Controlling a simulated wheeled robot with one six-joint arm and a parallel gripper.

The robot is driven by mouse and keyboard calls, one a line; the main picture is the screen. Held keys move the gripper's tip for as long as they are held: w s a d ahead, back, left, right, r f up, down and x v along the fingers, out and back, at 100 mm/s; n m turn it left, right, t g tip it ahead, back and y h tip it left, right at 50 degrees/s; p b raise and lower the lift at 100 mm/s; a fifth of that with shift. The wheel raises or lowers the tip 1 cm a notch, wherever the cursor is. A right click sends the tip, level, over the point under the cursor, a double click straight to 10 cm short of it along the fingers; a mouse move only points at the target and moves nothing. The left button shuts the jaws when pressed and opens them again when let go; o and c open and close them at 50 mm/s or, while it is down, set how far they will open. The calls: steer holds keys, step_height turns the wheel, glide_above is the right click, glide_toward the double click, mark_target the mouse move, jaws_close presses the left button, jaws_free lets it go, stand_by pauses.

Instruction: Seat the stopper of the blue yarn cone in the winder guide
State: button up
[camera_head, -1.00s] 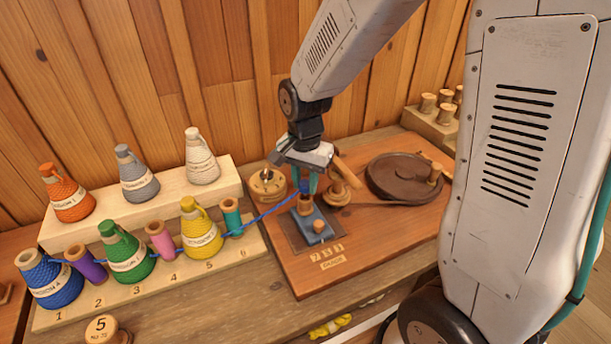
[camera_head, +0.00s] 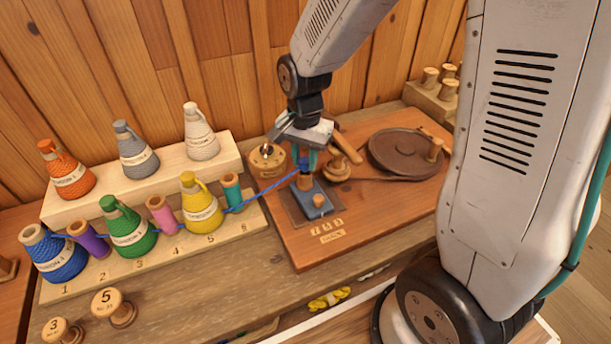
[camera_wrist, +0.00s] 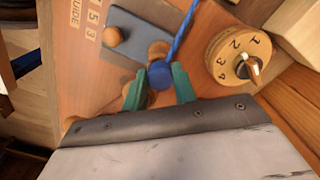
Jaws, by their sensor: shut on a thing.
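The blue yarn cone (camera_head: 52,258) stands upright at the left end of the front rack, over number 1. Its blue strand runs past the other cones to a blue stopper (camera_head: 304,165), round in the wrist view (camera_wrist: 159,75). My gripper (camera_head: 307,158) is shut on this stopper, with a teal finger on each side in the wrist view (camera_wrist: 158,86). The winder guide (camera_head: 319,207) is a blue-grey plate with a wooden post and a small knob. The stopper is at the top of the post; I cannot tell whether it is inside or just above.
Green (camera_head: 130,235) and yellow (camera_head: 201,208) cones and small spools share the front rack; other cones stand behind. A numbered dial (camera_head: 268,160) is left of the guide, and a dark wheel (camera_head: 405,153) is right. Numbered spools (camera_head: 115,306) stand at the front left.

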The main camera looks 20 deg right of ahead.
steer(key=shift+f, duration=0.75)
steer(key=o, duration=1.4)
steer(key=shift+r, duration=0.1)
steer(key=shift+r, duration=4.4)
